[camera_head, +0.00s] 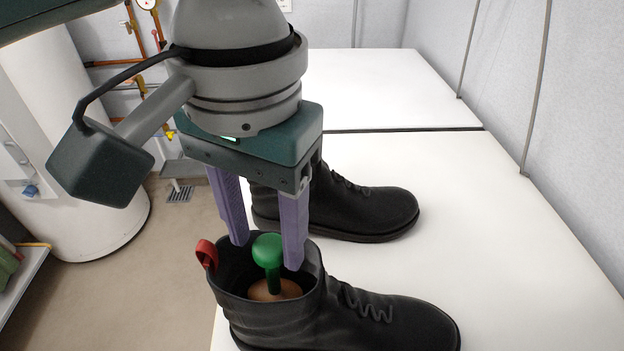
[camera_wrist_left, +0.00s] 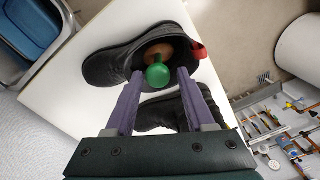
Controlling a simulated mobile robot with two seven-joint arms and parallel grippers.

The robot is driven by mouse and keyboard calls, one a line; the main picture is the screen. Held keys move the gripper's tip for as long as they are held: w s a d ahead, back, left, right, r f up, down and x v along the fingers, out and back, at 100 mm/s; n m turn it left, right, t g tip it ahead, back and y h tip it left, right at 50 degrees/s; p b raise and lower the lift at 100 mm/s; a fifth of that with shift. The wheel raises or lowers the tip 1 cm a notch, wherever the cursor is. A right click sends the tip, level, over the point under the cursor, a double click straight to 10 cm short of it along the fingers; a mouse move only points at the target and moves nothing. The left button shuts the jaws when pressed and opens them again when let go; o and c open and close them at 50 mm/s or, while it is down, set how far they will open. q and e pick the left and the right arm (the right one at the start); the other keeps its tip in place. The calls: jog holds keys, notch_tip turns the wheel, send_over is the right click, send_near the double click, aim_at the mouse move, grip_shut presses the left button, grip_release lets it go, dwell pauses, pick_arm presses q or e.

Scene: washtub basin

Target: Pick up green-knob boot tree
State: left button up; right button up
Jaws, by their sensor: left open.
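The boot tree's green knob (camera_head: 267,249) stands up on a green stem from a brown wooden body (camera_head: 275,291) inside the shaft of the near black boot (camera_head: 375,318). Most of the boot tree is hidden in that boot. My left gripper (camera_head: 266,256) points down at the boot opening, its two purple fingers apart on either side of the knob. In the left wrist view, the green knob (camera_wrist_left: 157,76) shows between and just beyond the fingertips (camera_wrist_left: 160,73). The fingers do not look closed on it. My right gripper is not in view.
A second black boot (camera_head: 350,208) stands behind the near one on the white table (camera_head: 520,230). A red pull loop (camera_head: 207,254) sticks up at the near boot's heel. The table's right side is clear, with a grey wall (camera_head: 570,110) beyond.

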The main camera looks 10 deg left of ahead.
pick_arm(q)
notch_tip(320, 180, down, 5)
jog(key=shift+s+r, duration=0.1)
jog(key=shift+r, duration=0.05)
grip_shut()
dwell(0.4)
dwell(1.0)
